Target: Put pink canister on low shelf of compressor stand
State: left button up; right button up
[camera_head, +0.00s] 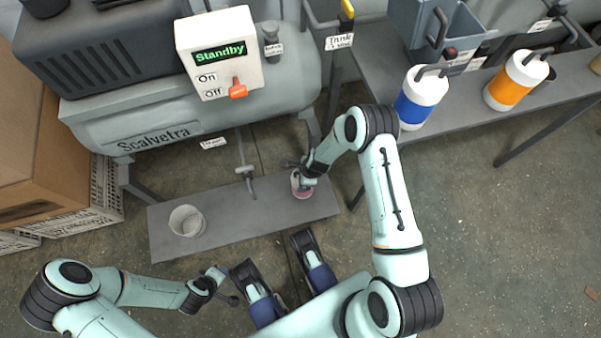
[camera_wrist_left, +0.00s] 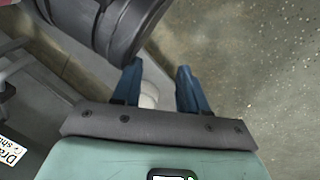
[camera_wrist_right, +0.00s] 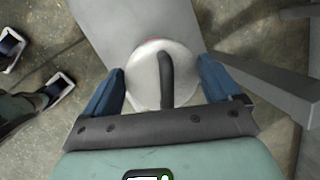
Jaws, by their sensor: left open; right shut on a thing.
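The pink canister (camera_head: 301,192) is at the right end of the compressor stand's low grey shelf (camera_head: 245,215). Its white lid and dark handle (camera_wrist_right: 165,72) show in the right wrist view. My right gripper (camera_head: 305,178) is shut on it from above and hides part of it. I cannot tell whether its base touches the shelf. The canister looks upright. My left gripper (camera_head: 230,287) is open and empty, low in front of the shelf's left part; its fingers also show in the left wrist view (camera_wrist_left: 160,85).
A grey bucket (camera_head: 187,221) stands on the shelf's left part. A drain pipe (camera_head: 245,170) hangs over its middle. The compressor tank (camera_head: 200,115) is above. A blue canister (camera_head: 421,97) and an orange canister (camera_head: 515,80) stand on the right bench. Boxes (camera_head: 60,150) are at left.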

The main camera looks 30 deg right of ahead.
pick_arm(q)
jog(key=shift+g, duration=0.7)
jog(key=shift+s+a+f+b, duration=0.15)
jog(key=shift+s+f+b, duration=0.25)
jog(key=shift+s+f, duration=0.4)
jog(key=shift+s+a+f+b, duration=0.1)
jog(key=shift+s+f+b, duration=0.25)
jog(key=shift+s+f, duration=0.45)
pick_arm(e)
jog(key=shift+s+d+x, duration=0.15)
jog(key=shift+x, duration=0.7)
jog(key=shift+s+d+x, duration=0.1)
jog(key=shift+s+x, duration=0.05)
jog(key=shift+x, duration=0.65)
jog(key=shift+s+d+x, duration=0.15)
jog(key=shift+x, duration=0.7)
pick_arm(q)
jog(key=shift+s+r, duration=0.1)
jog(key=shift+s, duration=0.05)
pick_arm(e)
jog(key=shift+f, duration=0.2)
jog(key=o, duration=1.7)
jog(key=shift+s+f, duration=0.1)
pick_arm(q)
jog(key=shift+s, duration=0.15)
